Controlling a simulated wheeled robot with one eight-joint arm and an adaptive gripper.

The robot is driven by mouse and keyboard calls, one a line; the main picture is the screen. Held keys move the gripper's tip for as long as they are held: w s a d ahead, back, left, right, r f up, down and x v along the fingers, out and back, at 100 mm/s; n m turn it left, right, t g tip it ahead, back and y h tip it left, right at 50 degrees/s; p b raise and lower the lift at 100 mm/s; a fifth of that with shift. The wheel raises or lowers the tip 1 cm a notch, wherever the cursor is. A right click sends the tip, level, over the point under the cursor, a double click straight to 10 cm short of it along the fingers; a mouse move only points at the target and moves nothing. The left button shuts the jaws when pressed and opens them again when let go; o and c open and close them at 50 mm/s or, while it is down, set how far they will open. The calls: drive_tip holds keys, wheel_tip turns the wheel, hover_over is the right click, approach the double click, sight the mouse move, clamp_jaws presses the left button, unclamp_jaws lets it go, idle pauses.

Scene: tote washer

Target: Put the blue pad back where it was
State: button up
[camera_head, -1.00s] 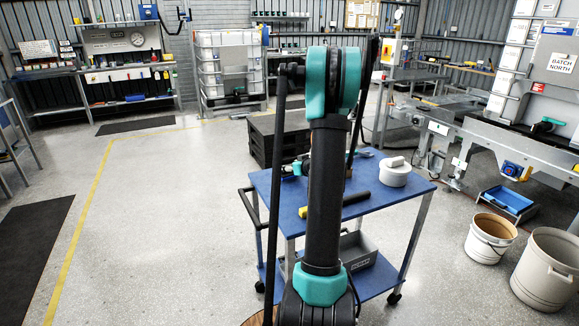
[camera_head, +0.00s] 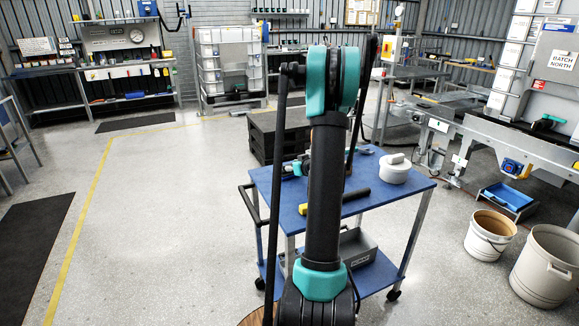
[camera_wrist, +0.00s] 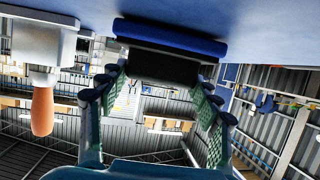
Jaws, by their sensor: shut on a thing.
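The blue pad (camera_wrist: 170,37) shows at the top middle of the wrist view, as a blue strip with a black block (camera_wrist: 163,68) joined to it. My gripper (camera_wrist: 162,77) is shut on the black part, one green-lined finger on each side. The pad's blue side lies close to a grey-blue surface (camera_wrist: 265,22); I cannot tell if they touch.
A blue cart (camera_head: 385,205) stands ahead, bearing a white lidded tub (camera_head: 394,173) and a yellow-and-black tool (camera_head: 306,208). A white object with an orange handle (camera_wrist: 42,110) is left in the wrist view. Buckets (camera_head: 490,236) stand right. Floor at left is clear.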

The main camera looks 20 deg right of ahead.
drive_tip(key=shift+f, duration=0.15)
drive_tip(key=o, duration=1.8)
drive_tip(key=shift+c, duration=0.2)
drive_tip(key=shift+o, duration=0.6)
drive_tip(key=shift+o, duration=0.8)
drive_tip(key=shift+s+d, duration=0.2)
drive_tip(key=shift+s, duration=1.3)
drive_tip(key=shift+s+d, duration=0.25)
drive_tip(key=shift+s, duration=1.25)
drive_tip(key=shift+s+d, duration=0.2)
drive_tip(key=shift+s, duration=1.3)
